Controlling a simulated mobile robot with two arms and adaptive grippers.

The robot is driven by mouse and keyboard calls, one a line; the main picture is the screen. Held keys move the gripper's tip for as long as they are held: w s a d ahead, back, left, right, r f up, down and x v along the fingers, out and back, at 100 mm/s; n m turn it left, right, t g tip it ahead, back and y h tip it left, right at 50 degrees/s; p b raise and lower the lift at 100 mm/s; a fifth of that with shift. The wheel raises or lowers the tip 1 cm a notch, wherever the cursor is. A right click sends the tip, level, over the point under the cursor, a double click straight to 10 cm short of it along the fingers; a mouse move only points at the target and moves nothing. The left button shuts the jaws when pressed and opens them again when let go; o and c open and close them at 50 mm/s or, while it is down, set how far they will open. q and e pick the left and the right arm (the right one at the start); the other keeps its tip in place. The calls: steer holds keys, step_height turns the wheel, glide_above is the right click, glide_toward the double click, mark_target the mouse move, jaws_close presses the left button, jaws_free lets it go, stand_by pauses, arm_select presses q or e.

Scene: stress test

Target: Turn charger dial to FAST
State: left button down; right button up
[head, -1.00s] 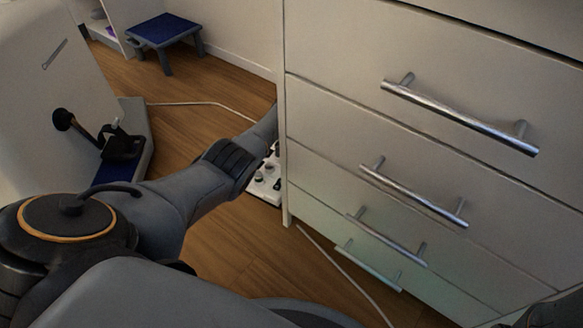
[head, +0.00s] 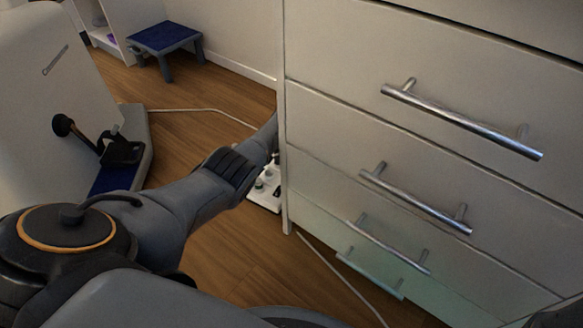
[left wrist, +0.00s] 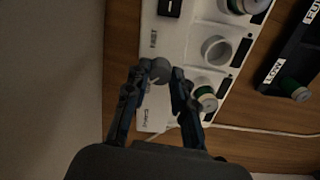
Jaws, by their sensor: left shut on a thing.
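The charger (head: 262,199) is a white panel on the wood floor beside the drawer unit, partly hidden by my left arm and the drawers. My left gripper (left wrist: 159,84) is shut on the dial, one finger on each side. In the head view the gripper itself is hidden behind the drawer unit. My right gripper is not in view.
A white drawer unit (head: 350,105) with metal handles stands close on the right of my arm. Green-and-white cells (left wrist: 206,98) sit by the charger's round sockets. A black tray marked LOW (left wrist: 285,75) lies to the right. A pale cable (head: 190,110) crosses the floor; a blue stool (head: 163,37) stands behind.

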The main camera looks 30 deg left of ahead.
arm_select(q)
steer(key=m+p, duration=0.1)
steer(key=m, duration=0.7)
steer(key=shift+m, duration=0.3)
steer(key=m, duration=0.4)
steer(key=shift+m, duration=2.5)
steer(key=c, duration=1.1)
jaws_free()
